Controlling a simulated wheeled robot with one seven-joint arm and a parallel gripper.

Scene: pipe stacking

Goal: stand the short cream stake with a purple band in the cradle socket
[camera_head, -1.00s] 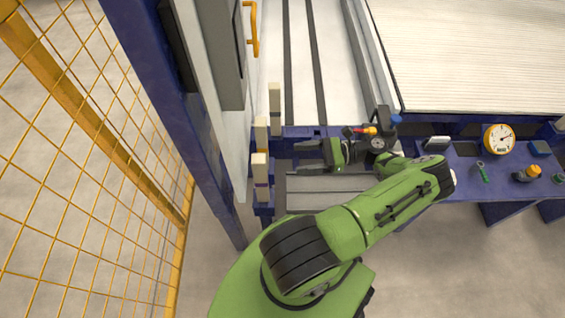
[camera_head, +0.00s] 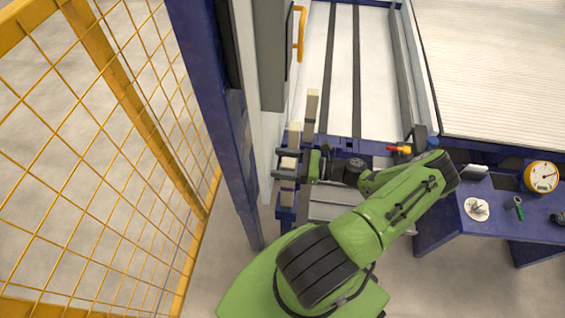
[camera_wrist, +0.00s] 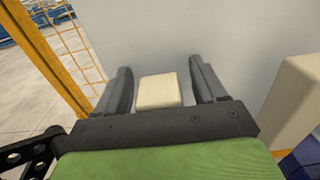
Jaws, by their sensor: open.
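Three cream stakes stand in a row at the left end of the blue frame. The nearest stake (camera_head: 288,165) has my open gripper (camera_head: 277,164) around its upper part, one finger on each side. Its purple band showed a second ago; my gripper now covers that area in the head view. In the wrist view the cream stake top (camera_wrist: 158,91) sits between my two fingers (camera_wrist: 160,68), with a gap on each side. The middle stake (camera_head: 294,131) and far stake (camera_head: 312,104) stand just behind. I cannot make out the cradle socket.
A second cream block (camera_wrist: 298,102) stands close at the right of the wrist view. A blue post (camera_head: 215,110) and yellow mesh fence (camera_head: 110,150) stand at the left. A blue side table (camera_head: 480,215) with a yellow gauge (camera_head: 541,176) is at the right.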

